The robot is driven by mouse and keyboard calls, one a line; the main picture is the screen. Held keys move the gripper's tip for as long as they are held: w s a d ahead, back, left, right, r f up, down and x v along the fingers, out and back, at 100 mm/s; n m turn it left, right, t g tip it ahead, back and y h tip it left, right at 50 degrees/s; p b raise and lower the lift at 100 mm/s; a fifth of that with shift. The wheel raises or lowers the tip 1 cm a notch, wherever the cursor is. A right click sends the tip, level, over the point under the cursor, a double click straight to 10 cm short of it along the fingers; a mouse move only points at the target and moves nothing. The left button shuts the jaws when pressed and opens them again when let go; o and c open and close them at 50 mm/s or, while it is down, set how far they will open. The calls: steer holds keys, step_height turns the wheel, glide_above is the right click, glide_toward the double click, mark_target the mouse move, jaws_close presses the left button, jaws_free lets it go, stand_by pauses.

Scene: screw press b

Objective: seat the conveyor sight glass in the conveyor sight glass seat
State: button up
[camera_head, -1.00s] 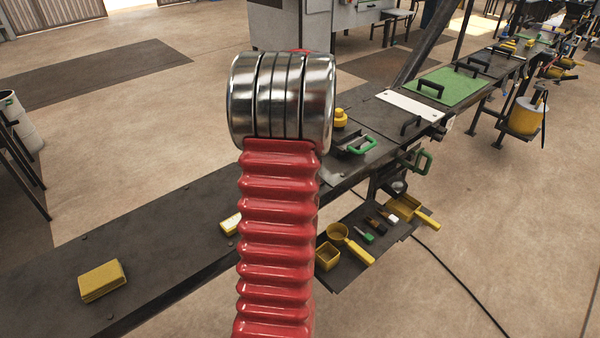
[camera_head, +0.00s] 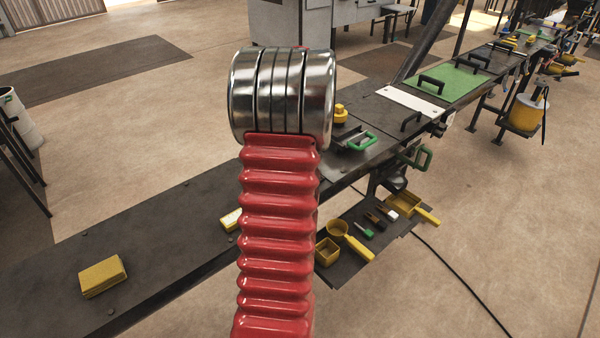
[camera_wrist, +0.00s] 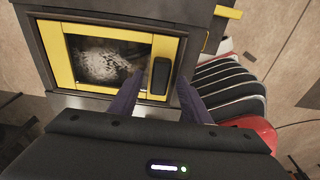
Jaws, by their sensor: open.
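In the wrist view, a yellow-framed window (camera_wrist: 92,93), which looks like the conveyor sight glass, has a dark pane with pale smudges and a black handle (camera_wrist: 161,75) at its right side. A dark surround, perhaps its seat, borders it; I cannot tell whether the window lies in it or over it. My gripper (camera_wrist: 164,80) is open, its two dark purple fingers pointing at the window, one on each side of the handle in the picture. I cannot tell how deep they reach. In the head view my red arm hides the gripper, and I cannot pick out the window.
A long dark conveyor (camera_head: 180,232) runs from lower left to upper right, with a yellow block (camera_head: 104,276) on it. A side tray (camera_head: 335,273) holds yellow scoops and small tools. A green-handled part (camera_head: 358,142) and a green panel (camera_head: 458,82) lie farther along.

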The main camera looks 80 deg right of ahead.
step_height(320, 180, up, 14)
steer(key=s+d, duration=0.1)
steer(key=shift+d+f, duration=0.15)
steer(key=shift+f, duration=0.05)
stand_by(0.6)
stand_by(0.9)
steer(key=w+a+r+m+t+h, duration=0.1)
steer(key=w+a+r+m, duration=0.1)
steer(key=w+a, duration=0.9)
steer(key=w+a+r+m+h, duration=0.1)
steer(key=w+a+r+m, duration=0.2)
steer(key=w+a, duration=0.85)
steer(key=s+a+f+m+t, duration=0.1)
steer(key=a+f+m, duration=0.1)
steer(key=a, duration=0.9)
steer(key=s+a+f+m+t, duration=0.1)
steer(key=s+a+m, duration=0.1)
steer(key=a, duration=0.8)
steer(key=s+a+f+m+t, duration=0.1)
steer(key=a+f+m, duration=0.1)
steer(key=a, duration=0.9)
steer(key=shift+s+a+f+t+y, duration=0.35)
steer(key=shift+t+y, duration=0.05)
